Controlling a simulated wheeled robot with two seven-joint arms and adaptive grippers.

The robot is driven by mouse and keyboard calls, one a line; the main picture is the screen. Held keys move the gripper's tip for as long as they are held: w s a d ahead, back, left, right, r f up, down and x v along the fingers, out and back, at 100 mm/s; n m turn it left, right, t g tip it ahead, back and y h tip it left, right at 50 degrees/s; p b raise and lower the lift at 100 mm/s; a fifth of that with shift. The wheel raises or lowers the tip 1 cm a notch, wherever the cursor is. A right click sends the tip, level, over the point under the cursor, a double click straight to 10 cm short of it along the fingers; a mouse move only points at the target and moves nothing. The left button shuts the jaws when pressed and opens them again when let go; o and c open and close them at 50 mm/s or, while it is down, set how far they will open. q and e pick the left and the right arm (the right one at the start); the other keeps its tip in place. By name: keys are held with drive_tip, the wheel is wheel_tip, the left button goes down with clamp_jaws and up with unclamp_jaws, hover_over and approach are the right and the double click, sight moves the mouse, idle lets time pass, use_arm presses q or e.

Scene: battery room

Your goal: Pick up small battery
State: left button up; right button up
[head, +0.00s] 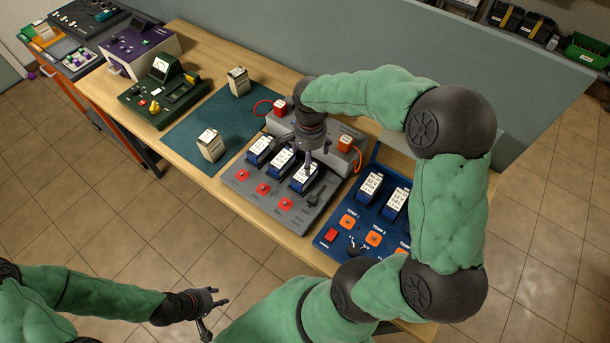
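Two small cream box-shaped batteries stand on the dark teal mat (200,115), one at its front (210,145) and one at its back (238,82). Three blue batteries with white labels sit in the grey charger (245,190): left (260,150), middle (282,160) and right (302,178). My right gripper (314,164) points down over the right blue battery; whether it touches it or grips it is unclear. My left gripper (218,318) is open and empty, low in front of the table, away from the batteries.
A blue charger (335,246) with more batteries stands to the right, partly behind my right arm. A green meter unit (163,92) and a purple device (142,45) stand at the left. Bare wooden table (205,50) shows behind the mat; a grey partition (280,45) runs along the back.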

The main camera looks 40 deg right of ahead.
wheel_tip(320, 180, down, 4)
drive_tip(key=shift+s+r, duration=0.1)
drive_tip(key=shift+w+a+f+b, duration=0.15)
drive_tip(key=shift+f+b, duration=0.25)
drive_tip(key=shift+f, duration=1.2)
drive_tip(key=shift+w+a+f+b, duration=0.1)
drive_tip(key=shift+f+b, duration=0.3)
drive_tip(key=shift+f, duration=1.2)
drive_tip(key=shift+c, duration=0.3)
drive_tip(key=c, duration=1.4)
drive_tip(key=shift+r, duration=0.1)
drive_tip(key=c, duration=0.3)
drive_tip(key=shift+r, duration=0.1)
